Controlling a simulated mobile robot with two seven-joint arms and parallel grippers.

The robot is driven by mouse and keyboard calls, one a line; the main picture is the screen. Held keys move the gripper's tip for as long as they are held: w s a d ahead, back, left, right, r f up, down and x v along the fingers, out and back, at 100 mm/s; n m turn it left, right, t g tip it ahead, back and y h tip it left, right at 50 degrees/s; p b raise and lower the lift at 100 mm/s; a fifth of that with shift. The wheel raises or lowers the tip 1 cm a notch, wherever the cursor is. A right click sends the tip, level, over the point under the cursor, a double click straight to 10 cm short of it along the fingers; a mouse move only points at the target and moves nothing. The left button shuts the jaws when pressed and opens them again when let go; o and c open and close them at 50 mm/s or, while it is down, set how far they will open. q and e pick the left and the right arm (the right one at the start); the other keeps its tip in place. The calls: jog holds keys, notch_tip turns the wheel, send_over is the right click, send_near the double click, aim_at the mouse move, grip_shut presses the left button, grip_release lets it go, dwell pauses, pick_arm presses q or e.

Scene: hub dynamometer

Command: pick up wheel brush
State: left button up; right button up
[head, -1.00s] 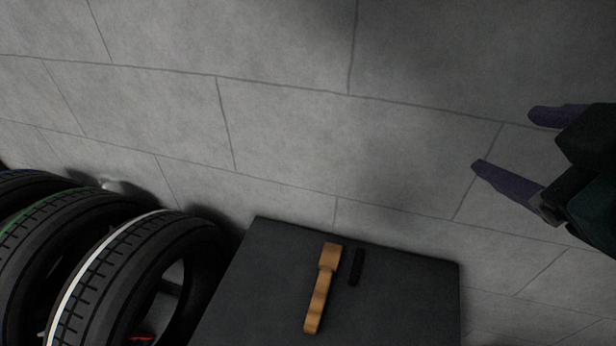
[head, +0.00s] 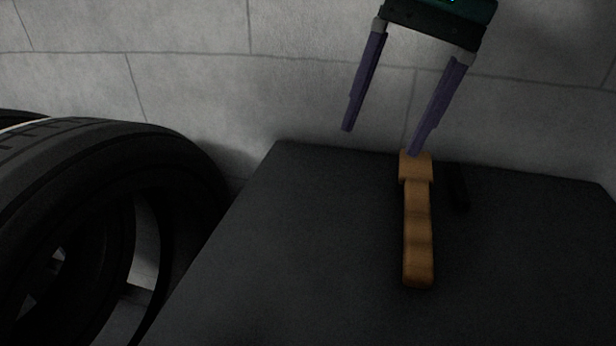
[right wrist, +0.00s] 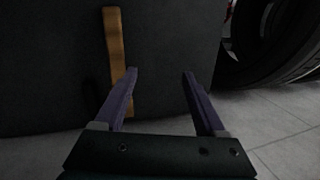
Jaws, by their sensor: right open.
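The wheel brush (head: 418,235) has an orange-brown wooden handle and a wider head at its far end. It lies on the dark table top (head: 300,260). My right gripper (head: 380,142) is open and empty, above the table's far edge, and one fingertip overlaps the brush's head in the head view. In the right wrist view the brush (right wrist: 115,45) runs up and down behind the left finger, not between the two fingers (right wrist: 160,78). Whether the fingertip touches the brush I cannot tell. My left gripper is not in view.
A small black bar (head: 458,187) lies just right of the brush head. Large black tyres (head: 95,160) stand left of the table; one also shows in the right wrist view (right wrist: 270,45). The table is clear left of the brush. A grey block wall (head: 190,60) is behind.

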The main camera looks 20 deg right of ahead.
aim_at(419, 192)
jog(key=d+h, duration=0.1)
jog(key=d+f+b, duration=0.1)
jog(key=d, duration=0.1)
jog(key=d+h, duration=0.1)
jog(key=d, duration=0.1)
jog(key=shift+w+f+n+h, duration=0.2)
jog(key=shift+f+n+h, duration=0.1)
jog(key=shift+f, duration=0.05)
jog(key=f, duration=0.4)
jog(key=shift+s+d+g, duration=0.15)
jog(key=shift+d+g, duration=0.15)
jog(key=shift+d, duration=0.1)
jog(key=shift+d+f, duration=0.15)
jog(key=shift+f, duration=2.6)
grip_shut()
